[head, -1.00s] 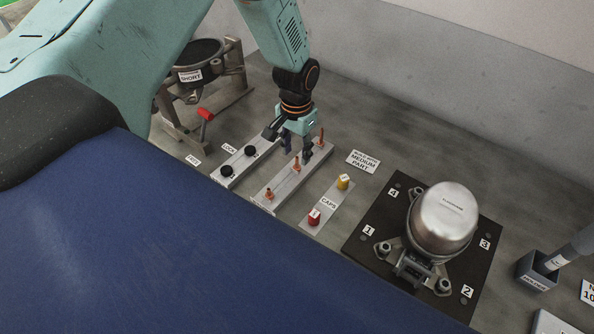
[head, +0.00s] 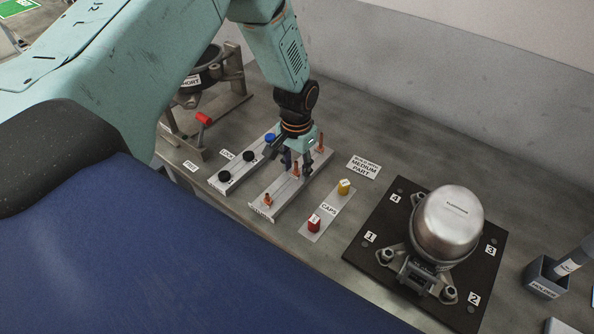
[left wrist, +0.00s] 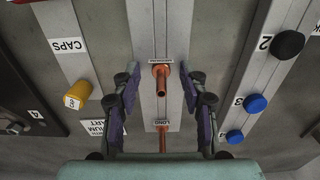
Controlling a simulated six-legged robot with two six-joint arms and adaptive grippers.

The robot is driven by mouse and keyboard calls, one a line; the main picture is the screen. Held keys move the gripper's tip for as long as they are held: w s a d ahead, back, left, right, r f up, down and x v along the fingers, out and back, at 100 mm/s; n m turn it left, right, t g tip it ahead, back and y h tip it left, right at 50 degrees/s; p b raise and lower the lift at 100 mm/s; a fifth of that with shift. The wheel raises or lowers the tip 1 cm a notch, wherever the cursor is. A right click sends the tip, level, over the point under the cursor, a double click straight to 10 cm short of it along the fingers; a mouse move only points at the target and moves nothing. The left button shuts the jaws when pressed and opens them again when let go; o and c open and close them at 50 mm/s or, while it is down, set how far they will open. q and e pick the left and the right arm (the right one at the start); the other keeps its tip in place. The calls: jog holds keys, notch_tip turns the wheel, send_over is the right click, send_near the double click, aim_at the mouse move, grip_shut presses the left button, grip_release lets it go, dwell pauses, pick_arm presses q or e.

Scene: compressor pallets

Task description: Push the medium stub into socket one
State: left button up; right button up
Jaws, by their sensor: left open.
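My left gripper (head: 297,165) is open over the pale stub rack (head: 286,186), with its fingers pointing down. In the left wrist view the open fingers (left wrist: 161,98) stand on either side of the orange copper medium stub (left wrist: 161,80), apart from it. In the head view this middle stub (head: 296,171) shows upright between the fingers. The long stub (left wrist: 162,142) and the short stub (head: 267,201) stand at the rack's two ends. The black base plate (head: 350,253) carries a label 1 (head: 370,237) at its left corner; socket one's opening is not clear. My right gripper is not in view.
A silver compressor (head: 448,222) sits on the base plate. A strip with red (head: 314,222) and yellow (head: 344,187) caps lies between rack and plate. A strip with black (head: 225,176) and blue (head: 270,138) knobs lies left of the rack. A sign reads medium part (head: 363,167).

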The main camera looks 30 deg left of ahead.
aim_at(296, 162)
pick_arm(q)
jog(key=shift+w+a+f, duration=0.1)
jog(key=shift+a, duration=0.1)
jog(key=shift+d, duration=0.1)
dwell(0.6)
jog(key=c, duration=0.4)
grip_shut()
jog(key=shift+r+p, duration=2.7)
jog(key=shift+r, duration=0.4)
